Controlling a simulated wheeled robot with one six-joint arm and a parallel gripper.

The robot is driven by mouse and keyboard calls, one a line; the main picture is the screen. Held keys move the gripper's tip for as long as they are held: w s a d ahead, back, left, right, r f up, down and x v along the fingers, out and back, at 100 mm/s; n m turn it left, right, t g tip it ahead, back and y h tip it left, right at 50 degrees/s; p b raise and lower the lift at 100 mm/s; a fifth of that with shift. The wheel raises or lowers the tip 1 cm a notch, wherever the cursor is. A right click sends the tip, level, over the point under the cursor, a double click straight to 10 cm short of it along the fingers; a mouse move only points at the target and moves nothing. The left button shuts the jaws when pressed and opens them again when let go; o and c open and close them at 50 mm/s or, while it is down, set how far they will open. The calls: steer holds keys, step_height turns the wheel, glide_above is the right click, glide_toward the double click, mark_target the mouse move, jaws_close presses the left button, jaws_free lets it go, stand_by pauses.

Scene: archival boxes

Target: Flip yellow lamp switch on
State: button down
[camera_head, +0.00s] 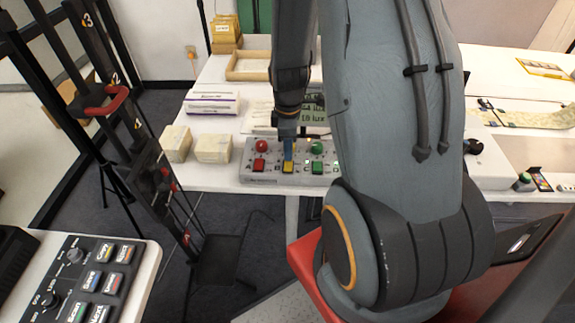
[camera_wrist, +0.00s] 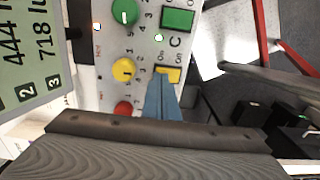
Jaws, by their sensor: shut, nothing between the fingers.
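The yellow lamp switch (camera_head: 288,169) is the middle one on the front of a grey control box (camera_head: 274,179). In the wrist view the yellow switch (camera_wrist: 170,73) sits between "On" markings, beside the round yellow knob (camera_wrist: 124,69). My gripper (camera_head: 288,160) has blue fingers that are shut together and empty. Their tips (camera_wrist: 160,80) are at the edge of the yellow switch and cover part of it. I cannot tell whether they touch it. The yellow knob is hidden behind my gripper in the head view.
A red switch (camera_head: 258,165) and a green switch (camera_head: 317,168) flank the yellow one, with a red knob (camera_head: 261,146) and a green knob (camera_head: 316,147) behind. A lux display (camera_wrist: 28,45) stands beyond the box. Pale boxes (camera_head: 213,149) lie to the left.

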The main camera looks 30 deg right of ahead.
steer(key=shift+f+b, duration=0.35)
steer(key=shift+f, duration=0.35)
stand_by(0.3)
steer(key=shift+r, duration=0.1)
step_height(320, 180, up, 7)
steer(key=p, duration=0.5)
steer(key=shift+p, duration=0.4)
stand_by(0.3)
steer(key=s+a+r+m+b, duration=0.3)
steer(key=a+r+m, duration=0.1)
steer(key=a+m, duration=0.1)
steer(key=s+a+r+m+t+b, duration=0.1)
steer(key=s+a+r+m+b, duration=0.2)
steer(key=a+m, duration=0.3)
steer(key=shift+s+a+r+b, duration=0.4)
steer(key=shift+s+a+r, duration=0.4)
steer(key=shift+a, duration=0.25)
